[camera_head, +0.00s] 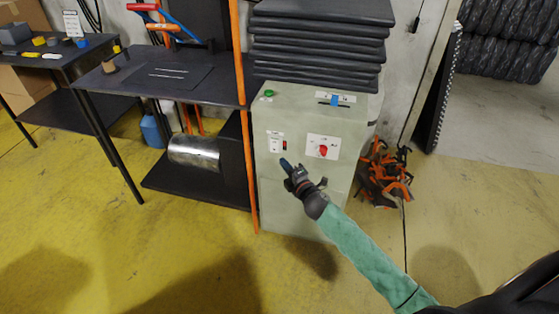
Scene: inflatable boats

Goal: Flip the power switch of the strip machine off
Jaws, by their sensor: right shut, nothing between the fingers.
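The strip machine (285,212) is a pale grey-green cabinet in the middle of the head view. Its front has a small power switch (285,145) with a dark and reddish face beside a white label. A red rotary knob (323,150) sits on a white plate to the right. A green button (268,93) and a blue part (335,100) are on top. My right gripper (285,163) is shut and empty, its tip just below the switch. I cannot tell whether the tip touches the panel, or which way the switch is set. My left gripper is not in view.
Dark folded sheets (320,45) are stacked above the machine. An orange post (245,130) stands at its left, beside a dark table (165,75) with a metal roll (194,153) on its lower shelf. Orange clamps (385,173) lie at the right. The yellow floor in front is clear.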

